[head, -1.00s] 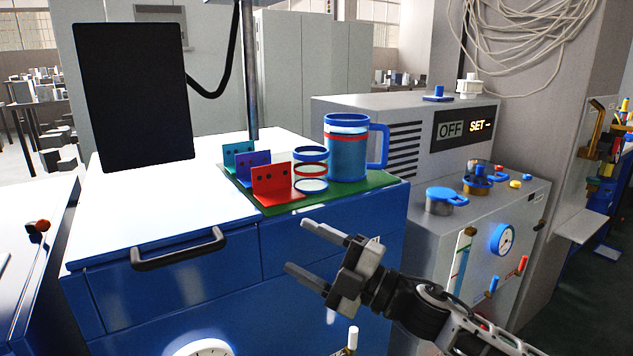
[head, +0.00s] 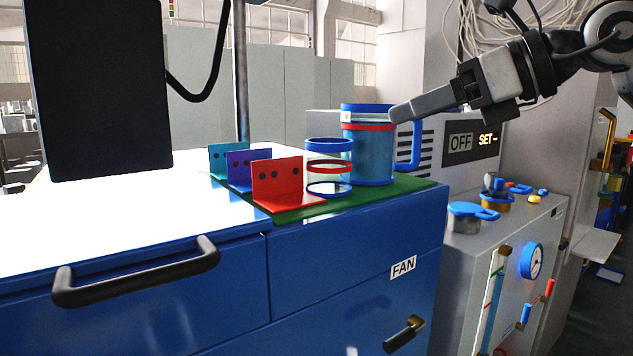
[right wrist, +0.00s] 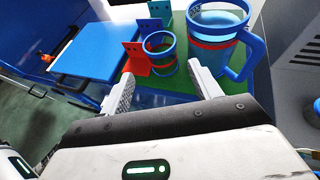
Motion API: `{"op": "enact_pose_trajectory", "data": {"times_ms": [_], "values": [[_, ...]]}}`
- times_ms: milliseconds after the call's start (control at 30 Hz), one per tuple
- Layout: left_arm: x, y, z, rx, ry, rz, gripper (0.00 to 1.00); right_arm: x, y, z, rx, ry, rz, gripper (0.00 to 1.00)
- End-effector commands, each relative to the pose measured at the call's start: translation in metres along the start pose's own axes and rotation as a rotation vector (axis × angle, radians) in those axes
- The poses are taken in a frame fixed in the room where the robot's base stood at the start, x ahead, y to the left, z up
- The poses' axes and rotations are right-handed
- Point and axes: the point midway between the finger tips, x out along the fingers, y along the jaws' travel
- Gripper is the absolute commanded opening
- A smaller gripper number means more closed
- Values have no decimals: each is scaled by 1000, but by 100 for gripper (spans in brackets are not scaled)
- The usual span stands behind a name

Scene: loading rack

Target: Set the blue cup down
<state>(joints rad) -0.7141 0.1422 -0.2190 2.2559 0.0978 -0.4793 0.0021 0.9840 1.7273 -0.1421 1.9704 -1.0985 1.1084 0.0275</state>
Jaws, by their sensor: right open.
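The blue cup (head: 368,162), a big clear-blue mug with a blue rim, a red band and a blue handle on its right, stands upright on the green mat (head: 408,187). In the right wrist view the cup (right wrist: 212,60) is just beyond the right-hand finger. My right gripper (head: 402,112) comes in from the upper right, and its finger overlaps the cup's upper right in the picture. In the right wrist view the gripper (right wrist: 162,88) has its fingers wide apart with nothing between them. Whether a finger touches the cup cannot be told. My left gripper is not in view.
A smaller clear cup with blue and red rings (head: 328,168) stands close left of the blue cup. Red (head: 277,184), blue (head: 243,168) and teal (head: 217,157) brackets are farther left. A grey machine (head: 470,225) stands to the right. The white worktop on the left is clear.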

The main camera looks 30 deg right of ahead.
Motion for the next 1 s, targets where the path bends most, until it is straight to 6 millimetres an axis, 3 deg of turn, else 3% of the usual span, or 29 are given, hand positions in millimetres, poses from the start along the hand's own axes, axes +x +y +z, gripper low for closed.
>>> {"op": "enact_pose_trajectory", "data": {"times_ms": [400, 667, 833, 1000], "values": [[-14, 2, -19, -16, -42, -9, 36, 82, 2, 5, 3, -2, 11, 63], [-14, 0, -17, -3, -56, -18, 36, 101, 1, 2, 3, -1, 8, 63], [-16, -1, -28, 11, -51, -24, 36, 127, 0, -1, 4, -1, 10, 63], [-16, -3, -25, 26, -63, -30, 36, 144, -1, -1, 4, -3, 6, 63]]}}
